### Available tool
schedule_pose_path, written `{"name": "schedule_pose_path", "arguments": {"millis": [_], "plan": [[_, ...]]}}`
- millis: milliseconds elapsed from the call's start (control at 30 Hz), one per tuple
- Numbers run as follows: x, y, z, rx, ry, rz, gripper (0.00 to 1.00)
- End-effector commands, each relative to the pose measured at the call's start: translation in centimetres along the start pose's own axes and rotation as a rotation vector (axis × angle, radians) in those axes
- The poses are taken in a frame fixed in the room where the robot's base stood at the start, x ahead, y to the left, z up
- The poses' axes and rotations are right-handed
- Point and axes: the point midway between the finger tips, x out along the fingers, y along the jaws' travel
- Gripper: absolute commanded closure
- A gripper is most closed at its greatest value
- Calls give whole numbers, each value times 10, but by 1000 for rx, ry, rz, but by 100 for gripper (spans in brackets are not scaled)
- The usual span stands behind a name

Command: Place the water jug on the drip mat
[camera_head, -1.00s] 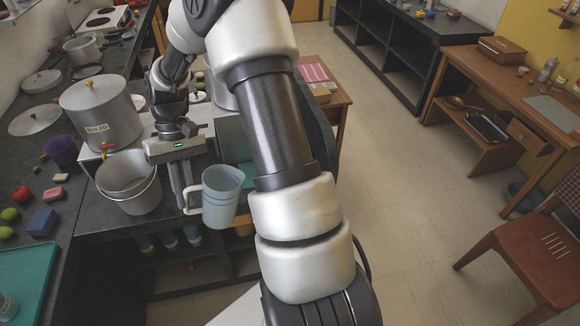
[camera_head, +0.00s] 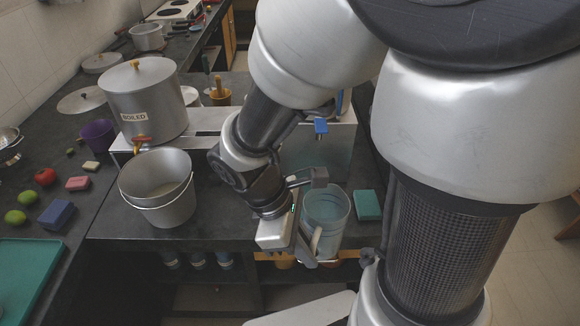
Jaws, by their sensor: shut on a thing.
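The water jug (camera_head: 327,213) is a pale blue, see-through jug with its open top facing up. It is near the counter's front edge, right of the steel bucket. My gripper (camera_head: 305,248) is shut on the jug's handle, at the jug's left side; the fingertips are partly hidden by the handle. The jug looks roughly upright; I cannot tell if its base touches the counter. A flat teal mat with a raised rim (camera_head: 38,262), likely the drip mat, lies at the lower left, cut off by the frame.
A steel bucket (camera_head: 160,205) stands below the tap of a canister labelled BOILED (camera_head: 145,95). A small teal block (camera_head: 368,204) lies right of the jug. Sponges, a red fruit (camera_head: 45,177) and green fruits line the left counter. My arm hides much of the right side.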

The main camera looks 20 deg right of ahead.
Motion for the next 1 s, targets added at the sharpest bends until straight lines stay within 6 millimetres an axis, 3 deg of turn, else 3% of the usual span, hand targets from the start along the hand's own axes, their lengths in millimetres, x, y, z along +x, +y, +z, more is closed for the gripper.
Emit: {"name": "schedule_pose_path", "arguments": {"millis": [700, 800, 1000], "plan": [[-12, 175, -28, 3, 0, -1, 100], [-10, 190, -31, 3, -2, -2, 100], [13, 187, -42, 1, -1, -2, 100]]}}
